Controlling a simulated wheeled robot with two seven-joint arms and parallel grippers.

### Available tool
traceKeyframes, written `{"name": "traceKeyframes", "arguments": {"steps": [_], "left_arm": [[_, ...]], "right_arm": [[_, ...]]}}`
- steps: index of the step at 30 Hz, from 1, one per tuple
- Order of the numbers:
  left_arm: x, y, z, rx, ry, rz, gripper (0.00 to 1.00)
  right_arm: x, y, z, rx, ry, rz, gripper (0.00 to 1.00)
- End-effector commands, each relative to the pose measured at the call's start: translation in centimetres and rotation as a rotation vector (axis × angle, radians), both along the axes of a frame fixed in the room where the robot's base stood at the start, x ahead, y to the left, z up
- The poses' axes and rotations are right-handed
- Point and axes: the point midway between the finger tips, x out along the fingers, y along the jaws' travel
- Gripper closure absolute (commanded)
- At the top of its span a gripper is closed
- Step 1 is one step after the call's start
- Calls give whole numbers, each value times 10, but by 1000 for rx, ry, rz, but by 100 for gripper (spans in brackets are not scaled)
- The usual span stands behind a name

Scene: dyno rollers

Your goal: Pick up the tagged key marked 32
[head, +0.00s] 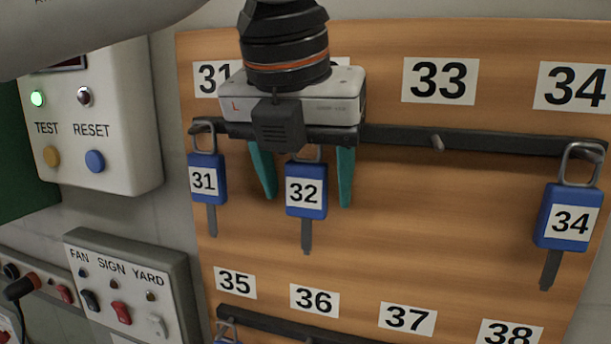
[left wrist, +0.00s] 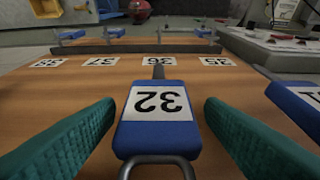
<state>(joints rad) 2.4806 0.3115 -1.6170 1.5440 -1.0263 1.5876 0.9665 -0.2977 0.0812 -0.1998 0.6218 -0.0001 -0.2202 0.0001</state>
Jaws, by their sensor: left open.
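The key with the blue tag marked 32 (head: 306,198) hangs below the black rail on the wooden board in the head view. Its metal loop is partly hidden behind my left gripper (head: 305,190). The gripper is open, with one green finger on each side of the tag and a gap on both sides. In the left wrist view the tag 32 (left wrist: 157,110) appears upside down between the two green fingers (left wrist: 157,140), touching neither. Its loop shows at the bottom edge. My right gripper is in neither view.
Key 31 (head: 206,180) hangs close to the left of the gripper, and key 34 (head: 568,217) hangs at far right. The peg under label 33 (head: 437,143) is empty. A lower rail (head: 270,325) runs below. Switch boxes (head: 130,285) stand at left.

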Motion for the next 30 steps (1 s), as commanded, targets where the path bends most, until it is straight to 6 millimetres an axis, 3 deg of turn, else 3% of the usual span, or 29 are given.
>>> {"name": "traceKeyframes", "arguments": {"steps": [4,12,23,29,30], "left_arm": [[0,0,0,0,0,0,40],[0,0,0,0,0,0,84],[0,-1,2,-1,-2,0,85],[-1,-1,14,-2,-1,-1,85],[-10,2,11,-2,-3,-3,85]], "right_arm": [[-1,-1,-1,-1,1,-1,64],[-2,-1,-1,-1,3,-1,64],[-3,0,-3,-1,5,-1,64],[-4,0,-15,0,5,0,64],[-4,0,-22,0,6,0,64]]}}
